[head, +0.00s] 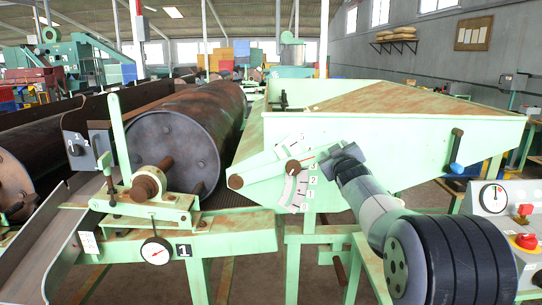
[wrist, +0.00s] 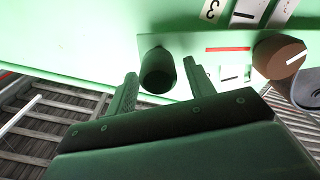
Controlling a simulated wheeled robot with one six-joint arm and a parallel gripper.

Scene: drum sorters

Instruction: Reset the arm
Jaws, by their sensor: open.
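My gripper (head: 345,155) is at the right end of a pale green lever bar on the side of the green hopper (head: 420,140). In the wrist view, my gripper (wrist: 160,78) is open, with a dark cylindrical knob (wrist: 158,70) between its fingertips in the picture. A gap shows beside the knob, and I cannot tell if either finger touches it. A brown round knob with a white mark (head: 293,167) sits on the bar, and it also shows in the wrist view (wrist: 280,57). In the head view my gripper hides the dark knob.
A numbered scale plate (head: 296,190) lies below the bar. A large rusty drum (head: 175,150) and a dial gauge (head: 156,251) stand left. A blue-tipped handle (head: 456,160) and a control box with a red button (head: 525,240) are at right.

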